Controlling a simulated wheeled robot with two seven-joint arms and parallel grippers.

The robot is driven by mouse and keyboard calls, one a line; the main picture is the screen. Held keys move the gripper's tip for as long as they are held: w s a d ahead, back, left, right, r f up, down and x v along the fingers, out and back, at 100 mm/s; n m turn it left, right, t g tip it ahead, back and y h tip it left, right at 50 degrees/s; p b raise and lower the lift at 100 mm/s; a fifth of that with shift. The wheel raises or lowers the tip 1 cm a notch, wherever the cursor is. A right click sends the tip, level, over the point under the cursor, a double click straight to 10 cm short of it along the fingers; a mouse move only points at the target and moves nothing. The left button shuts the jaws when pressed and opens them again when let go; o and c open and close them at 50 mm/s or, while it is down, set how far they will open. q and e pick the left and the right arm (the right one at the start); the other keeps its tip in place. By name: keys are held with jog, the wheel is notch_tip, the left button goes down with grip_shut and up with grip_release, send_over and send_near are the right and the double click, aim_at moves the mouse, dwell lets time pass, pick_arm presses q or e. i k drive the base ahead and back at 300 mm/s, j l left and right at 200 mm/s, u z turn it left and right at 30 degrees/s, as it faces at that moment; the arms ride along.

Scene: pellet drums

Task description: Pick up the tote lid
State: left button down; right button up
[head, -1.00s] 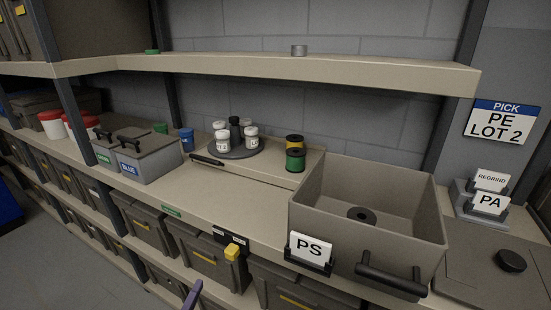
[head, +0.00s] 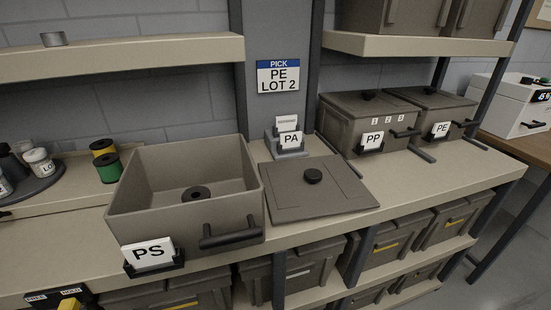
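The tote lid (head: 290,194) is a flat grey-brown panel with a round black knob (head: 313,176). It lies flat on the shelf, just right of the open tote (head: 119,208). The tote carries a PS card (head: 149,252) and a black front handle, and a dark ring-shaped thing (head: 196,194) lies inside it. Neither of my grippers shows in the head view.
A card holder with a PA card (head: 290,140) stands behind the lid. Closed totes marked PP (head: 373,138) and PE (head: 440,128) stand to the right. Green (head: 108,168) and yellow spools stand left of the open tote.

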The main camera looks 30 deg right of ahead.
aim_at(303, 188)
jog(key=z, duration=1.3)
